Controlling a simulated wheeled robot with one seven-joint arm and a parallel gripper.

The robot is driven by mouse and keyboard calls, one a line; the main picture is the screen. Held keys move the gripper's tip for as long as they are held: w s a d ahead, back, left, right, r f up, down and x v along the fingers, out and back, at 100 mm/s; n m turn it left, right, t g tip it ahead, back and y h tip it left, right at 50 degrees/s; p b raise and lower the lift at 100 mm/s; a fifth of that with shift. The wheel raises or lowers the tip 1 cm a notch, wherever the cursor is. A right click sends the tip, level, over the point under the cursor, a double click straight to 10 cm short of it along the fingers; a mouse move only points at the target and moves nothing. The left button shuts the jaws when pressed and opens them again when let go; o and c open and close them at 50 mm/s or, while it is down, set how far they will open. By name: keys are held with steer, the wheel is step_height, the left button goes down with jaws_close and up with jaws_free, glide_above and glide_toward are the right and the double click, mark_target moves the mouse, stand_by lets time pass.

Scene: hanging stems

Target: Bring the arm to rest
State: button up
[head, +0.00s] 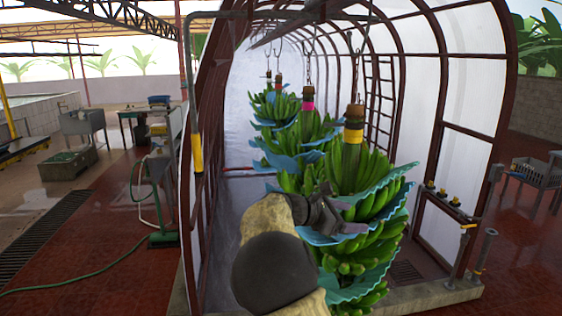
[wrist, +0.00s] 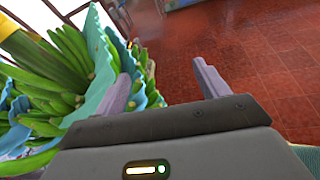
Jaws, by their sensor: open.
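My gripper (head: 348,217) is open in the head view, at the front of the nearest banana bunch (head: 366,172), close to its blue sheets. In the wrist view my gripper (wrist: 163,75) shows two grey fingers spread wide with nothing between them. The left finger is beside a blue sheet (wrist: 98,62) of the bunch; I cannot tell whether they touch. The right finger stands over open floor. The nearest bunch hangs upright from a hook, with a yellow band (head: 354,136) on its stem. My arm hides part of its lower left side.
Further bunches (head: 311,128) hang behind in a row inside an arched frame (head: 205,100) with pale sheeting. Valves on pipes (head: 445,200) stand to the right. A metal sink (head: 83,122) and a green hose (head: 75,284) are at left. The red floor (head: 110,240) at left is mostly open.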

steer(key=s+d+f+m+g+y, duration=0.1)
steer(key=s+d+f+m+y, duration=0.15)
steer(key=s+f, duration=0.3)
steer(key=s+d+f+m+g+y, duration=0.2)
steer(key=s+f+m+y, duration=0.25)
steer(key=f, duration=0.25)
steer(key=s+a+f+m+y, duration=0.2)
steer(key=s+m, duration=0.4)
steer(key=s, duration=0.3)
steer(key=s+a+f+m+t+y, duration=0.1)
steer(key=s+a+f+m+y, duration=0.2)
steer(key=s+m, duration=0.4)
steer(key=s+a+y, duration=0.1)
steer(key=s, duration=0.2)
steer(key=shift+s+a+f+y, duration=0.25)
steer(key=shift+f+y, duration=0.05)
steer(key=shift+y, duration=0.1)
